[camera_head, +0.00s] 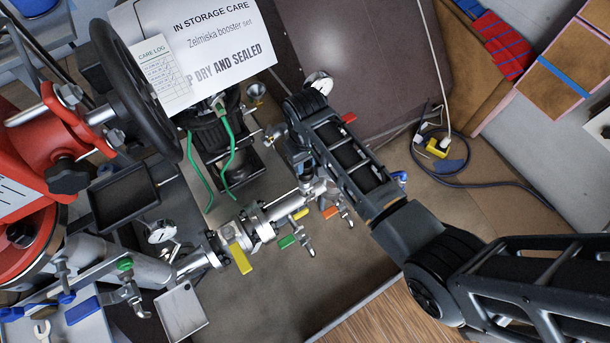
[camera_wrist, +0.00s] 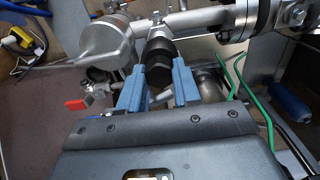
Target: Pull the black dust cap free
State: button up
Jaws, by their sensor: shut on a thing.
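The black dust cap (camera_wrist: 158,68) shows in the wrist view, with a faceted lower end facing me. Its far end meets a short steel stub on the steel pipe (camera_wrist: 190,22), and I see no gap there. My gripper (camera_wrist: 158,88) has blue fingers, one on each side of the cap, shut on it. In the head view my arm reaches from the lower right towards the steel pipework (camera_head: 270,218). There my fingers and the cap cannot be made out behind the arm.
A black handwheel (camera_head: 135,90) on a red valve body (camera_head: 60,140) stands at the left. Green wires (camera_head: 224,160) hang near the pipework. A red-handled valve (camera_wrist: 92,102) is left of my fingers in the wrist view. A white sign (camera_head: 215,45) stands behind.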

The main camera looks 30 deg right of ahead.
jog(key=shift+r+p, duration=1.4)
jog(key=shift+r, duration=0.15)
